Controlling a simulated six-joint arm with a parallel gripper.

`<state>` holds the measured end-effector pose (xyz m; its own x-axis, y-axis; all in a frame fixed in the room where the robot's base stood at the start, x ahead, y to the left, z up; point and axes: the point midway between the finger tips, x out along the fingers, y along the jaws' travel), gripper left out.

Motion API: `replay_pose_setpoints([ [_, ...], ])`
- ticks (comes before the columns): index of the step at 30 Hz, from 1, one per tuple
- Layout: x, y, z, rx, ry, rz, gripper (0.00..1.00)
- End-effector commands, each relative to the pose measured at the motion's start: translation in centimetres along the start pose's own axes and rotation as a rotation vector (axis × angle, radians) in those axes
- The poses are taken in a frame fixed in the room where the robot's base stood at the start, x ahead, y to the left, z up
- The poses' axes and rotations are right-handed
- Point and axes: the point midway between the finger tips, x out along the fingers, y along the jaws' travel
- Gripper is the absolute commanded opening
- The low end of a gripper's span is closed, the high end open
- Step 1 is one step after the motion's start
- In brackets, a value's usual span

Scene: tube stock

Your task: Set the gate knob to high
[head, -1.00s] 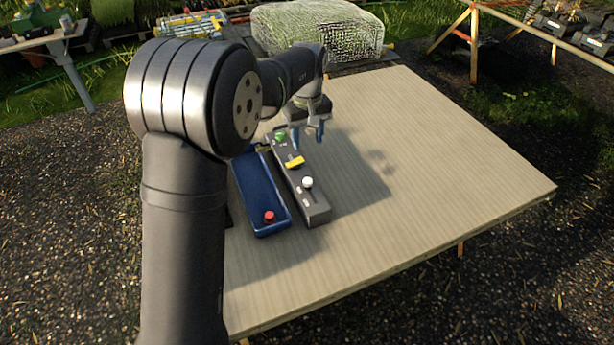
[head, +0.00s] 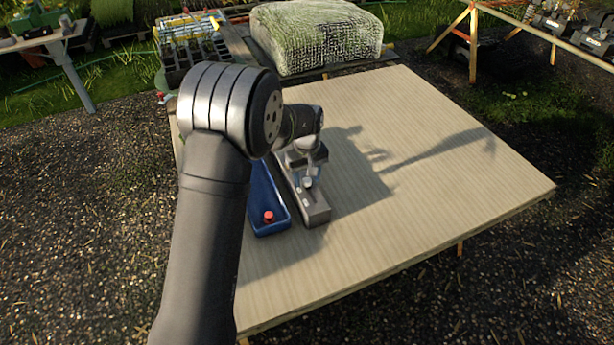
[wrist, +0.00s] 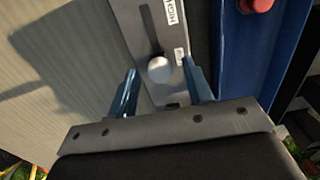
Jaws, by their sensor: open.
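A grey control panel (head: 316,211) lies on the table beside a blue tray (head: 281,213). A white round knob (wrist: 159,68) sits at the near end of a dark slot in the panel, in the wrist view; it also shows in the head view (head: 308,183). A small white label (wrist: 174,12) by the slot's far part has dark letters that look like HIGH. Another label (wrist: 179,56) lies beside the knob. My gripper (wrist: 160,70) is open, with one blue finger on each side of the knob. I cannot tell whether either finger touches it.
A red button (head: 268,216) is at the near end of the blue tray, close to the panel's side. The wooden table (head: 430,180) is bare to the right of the panel. The panel's far part is hidden under my arm in the head view.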

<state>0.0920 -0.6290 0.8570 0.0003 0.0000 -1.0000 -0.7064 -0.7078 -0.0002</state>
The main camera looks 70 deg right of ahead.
Motion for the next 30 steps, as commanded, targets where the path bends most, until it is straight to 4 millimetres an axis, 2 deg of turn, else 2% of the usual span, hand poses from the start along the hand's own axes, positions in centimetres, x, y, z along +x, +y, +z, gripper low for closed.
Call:
replay_pose_setpoints([
  [4, 0.0, 0.0, 0.0, 0.0, 0.0, 0.0, 0.47],
  [5, 0.0, 0.0, 0.0, 0.0, 0.0, 0.0, 0.43],
  [11, -0.1, 0.0, 0.0, 0.0, 0.0, 0.0, 0.04],
  [12, -0.1, 0.0, 0.0, 0.0, 0.0, 0.0, 0.0],
  [17, -0.1, 0.0, 0.2, 0.001, 0.0, 0.0, 0.0],
  [25, -0.1, 0.0, 4.3, 0.004, -0.002, -0.001, 0.0],
  [30, -0.1, 0.0, 5.5, 0.002, -0.001, 0.0, 0.0],
])
